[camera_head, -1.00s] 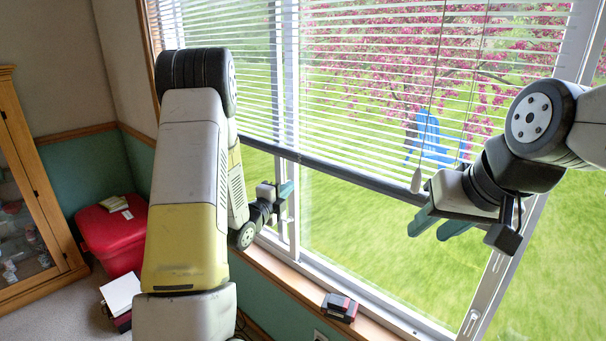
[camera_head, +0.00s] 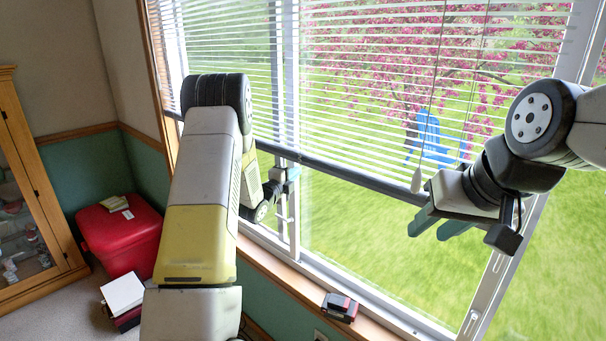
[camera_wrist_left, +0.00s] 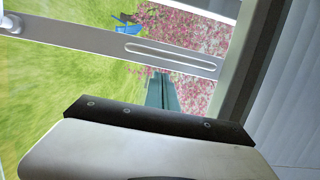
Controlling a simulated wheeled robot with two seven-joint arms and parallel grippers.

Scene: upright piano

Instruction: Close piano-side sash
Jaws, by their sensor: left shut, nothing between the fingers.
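The window's left sash bar (camera_head: 294,215) stands upright behind my left gripper, with bright garden seen through the glass. My left gripper (camera_head: 291,174) is shut and empty, at the bar near the blind's bottom edge. In the left wrist view its teal fingers (camera_wrist_left: 161,92) point at a grey bar with a long slot (camera_wrist_left: 125,46); I cannot tell whether they touch it. A second slotted bar (camera_head: 492,265) with a small latch (camera_head: 470,321) stands at the right. My right gripper (camera_head: 438,224) is open and empty, in front of the right pane. Which sash is piano-side is unclear.
A part-lowered blind (camera_head: 370,180) hangs across the window, with a cord pull (camera_head: 416,181) near my right gripper. Small dark boxes (camera_head: 339,307) lie on the wooden sill (camera_head: 290,287). A red chest (camera_head: 120,237) and a glass cabinet (camera_head: 25,215) stand at the left.

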